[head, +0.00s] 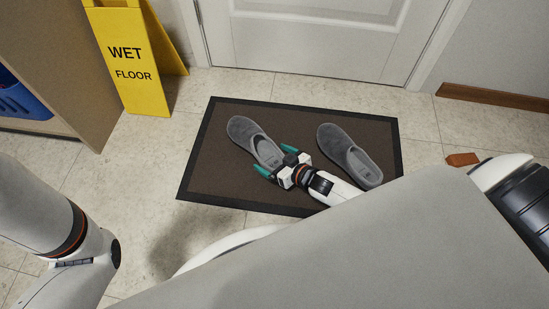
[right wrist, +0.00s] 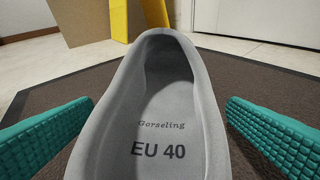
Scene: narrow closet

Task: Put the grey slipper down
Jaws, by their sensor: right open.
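Two grey slippers lie on a dark brown doormat in the head view. The left slipper (head: 251,138) rests on the mat with its heel end between the fingers of my right gripper (head: 276,161). The right slipper (head: 347,154) lies apart from it, to the right. In the right wrist view the slipper (right wrist: 165,120) shows "EU 40" on its insole. The green fingers stand open on both sides of it, with gaps visible. The doormat (head: 208,170) lies in front of the white door. My left gripper is out of view; only my left arm shows.
A yellow wet floor sign (head: 137,60) stands at the upper left beside a wooden cabinet (head: 75,65) holding a blue basket (head: 20,100). A white door (head: 315,35) is behind the mat. A small brown block (head: 462,159) lies right of the mat.

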